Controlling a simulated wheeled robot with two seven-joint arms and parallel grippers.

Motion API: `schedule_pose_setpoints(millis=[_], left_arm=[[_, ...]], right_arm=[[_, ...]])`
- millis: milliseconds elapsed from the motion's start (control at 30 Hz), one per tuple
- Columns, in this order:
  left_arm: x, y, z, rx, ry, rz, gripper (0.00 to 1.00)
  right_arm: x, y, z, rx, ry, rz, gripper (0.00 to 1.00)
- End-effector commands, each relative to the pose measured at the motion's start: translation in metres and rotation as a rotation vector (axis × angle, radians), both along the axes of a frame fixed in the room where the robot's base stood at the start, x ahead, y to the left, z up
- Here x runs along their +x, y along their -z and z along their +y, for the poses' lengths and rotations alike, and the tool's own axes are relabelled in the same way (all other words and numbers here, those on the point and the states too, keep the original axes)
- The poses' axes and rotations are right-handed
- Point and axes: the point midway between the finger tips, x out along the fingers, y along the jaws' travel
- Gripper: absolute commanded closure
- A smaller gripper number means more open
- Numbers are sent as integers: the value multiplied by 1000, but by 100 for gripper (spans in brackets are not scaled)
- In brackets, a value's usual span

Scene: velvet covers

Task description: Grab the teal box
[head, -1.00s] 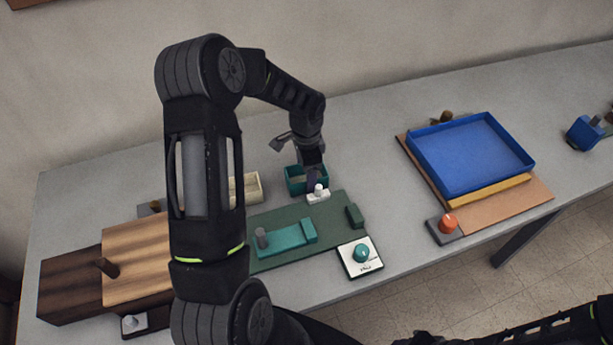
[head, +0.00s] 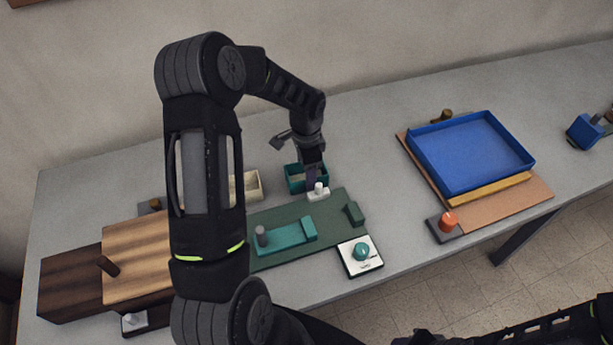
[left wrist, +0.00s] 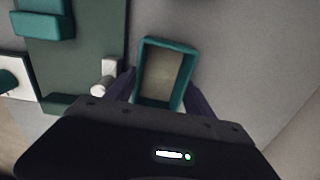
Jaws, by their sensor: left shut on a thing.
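The teal box (head: 294,181) is a small open-topped box on the grey table, just behind the green board. My left gripper (head: 312,177) reaches down over it from above and is shut on it. In the left wrist view the teal box (left wrist: 166,44) stands between my two fingers (left wrist: 162,92), one along each side, and its pale inside looks empty. The near end of the box is hidden by the gripper body. I cannot tell whether the box is clear of the table. My right gripper is not in view.
A white piece with a knob (head: 318,192) stands close in front of the teal box. The green board (head: 285,249) carries a teal slider (head: 288,238). A cream box (head: 251,187) is to the left. A blue tray (head: 468,190) is to the right, with clear table between.

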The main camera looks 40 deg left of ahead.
Motion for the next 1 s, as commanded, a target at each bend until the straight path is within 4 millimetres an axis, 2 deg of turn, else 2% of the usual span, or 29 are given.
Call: schedule_pose_setpoints(millis=[33, 200, 433, 567, 667, 1000], left_arm=[[0, 0, 0, 0, 0, 0, 67], [0, 0, 0, 0, 0, 0, 81], [0, -1, 0, 0, 0, -1, 81], [1, -8, 0, 1, 0, -3, 81], [2, -21, 0, 1, 0, -5, 81], [1, -84, 0, 1, 0, -5, 81]], right_arm=[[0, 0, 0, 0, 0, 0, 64], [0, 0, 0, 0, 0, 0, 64], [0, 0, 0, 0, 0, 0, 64], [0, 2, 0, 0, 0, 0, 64], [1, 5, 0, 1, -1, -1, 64], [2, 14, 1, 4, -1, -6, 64]])
